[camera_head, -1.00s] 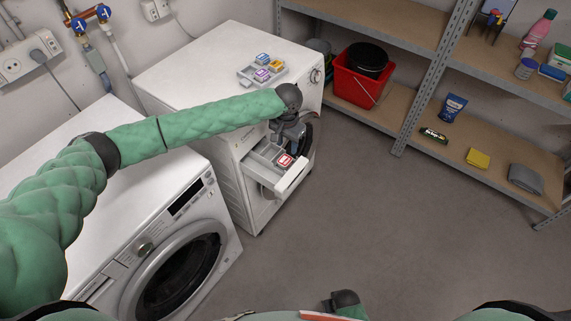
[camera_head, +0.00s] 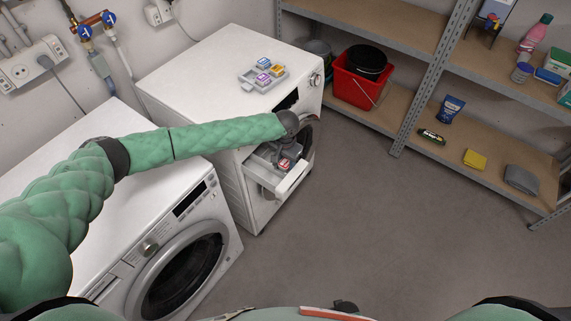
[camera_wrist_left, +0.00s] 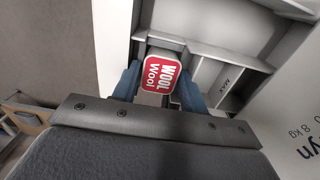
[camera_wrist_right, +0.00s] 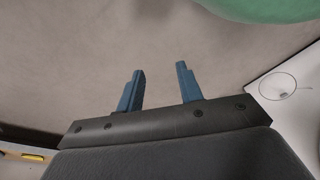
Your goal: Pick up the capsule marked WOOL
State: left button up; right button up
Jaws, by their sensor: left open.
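The red and white WOOL capsule (camera_wrist_left: 162,74) sits in the pulled-out detergent drawer (camera_head: 292,181) of the far washing machine. In the head view only part of the capsule (camera_head: 284,164) shows below my gripper. My left gripper (camera_wrist_left: 158,88) is open, reaching down over the drawer, with one blue finger on each side of the capsule. I cannot tell whether the fingers touch it. My right gripper (camera_wrist_right: 160,86) is open and empty, above bare floor, away from the machines.
A grey tray (camera_head: 248,79) with several other capsules stands on the far machine's top (camera_head: 200,70). The near washing machine (camera_head: 60,150) lies under my left arm. A shelf rack (camera_head: 400,80) with a red bucket (camera_head: 355,88) stands at the right. The floor between is clear.

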aim_at(286, 163)
pick_arm(q)
jog(key=c, duration=0.6)
pick_arm(e)
jog(key=shift+d, duration=0.1)
pick_arm(q)
jog(key=shift+r, duration=0.15)
pick_arm(e)
jog(key=shift+f, duration=0.1)
